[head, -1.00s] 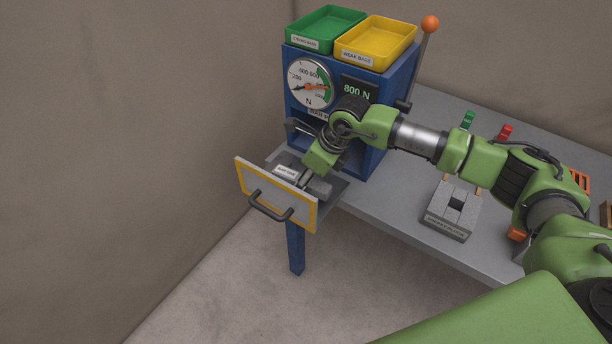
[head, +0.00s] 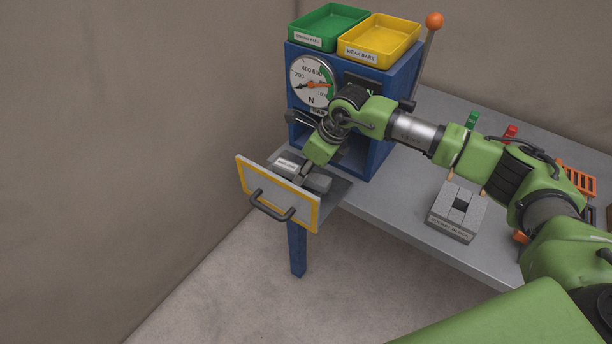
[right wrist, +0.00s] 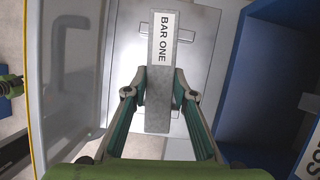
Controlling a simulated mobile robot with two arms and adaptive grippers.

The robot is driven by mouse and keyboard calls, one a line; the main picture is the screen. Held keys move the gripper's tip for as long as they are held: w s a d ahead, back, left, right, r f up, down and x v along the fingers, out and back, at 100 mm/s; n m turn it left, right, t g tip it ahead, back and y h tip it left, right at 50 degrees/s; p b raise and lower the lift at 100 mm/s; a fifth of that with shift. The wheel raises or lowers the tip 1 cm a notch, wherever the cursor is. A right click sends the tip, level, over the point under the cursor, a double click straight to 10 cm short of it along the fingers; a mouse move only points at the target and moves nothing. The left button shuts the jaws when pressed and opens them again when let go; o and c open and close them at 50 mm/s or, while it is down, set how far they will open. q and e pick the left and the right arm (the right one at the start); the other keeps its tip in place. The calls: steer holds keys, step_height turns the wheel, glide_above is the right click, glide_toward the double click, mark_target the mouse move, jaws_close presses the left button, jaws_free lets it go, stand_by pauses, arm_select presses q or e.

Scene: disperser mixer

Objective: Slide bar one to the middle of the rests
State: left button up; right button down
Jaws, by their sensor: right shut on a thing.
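Bar one (head: 289,163) is a grey bar with a white label, lying in the pulled-out drawer (head: 278,201) at the front of the blue test machine. It also shows in the right wrist view (right wrist: 160,60), its "BAR ONE" label at the top. My right gripper (head: 304,176) reaches down into the drawer. In the right wrist view its two fingers (right wrist: 160,88) are shut on the sides of the bar below the label. My left gripper is not in view.
The blue machine (head: 378,150) carries a dial, a green tray (head: 328,22) and a yellow tray (head: 385,40). An orange-knobbed lever (head: 434,20) stands on its right. A grey block (head: 458,212) sits on the bench. The drawer's yellow-edged front panel (right wrist: 52,80) stands close beside the gripper.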

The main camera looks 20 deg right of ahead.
steer(key=shift+w, duration=0.1)
steer(key=c, duration=1.6)
jaws_free()
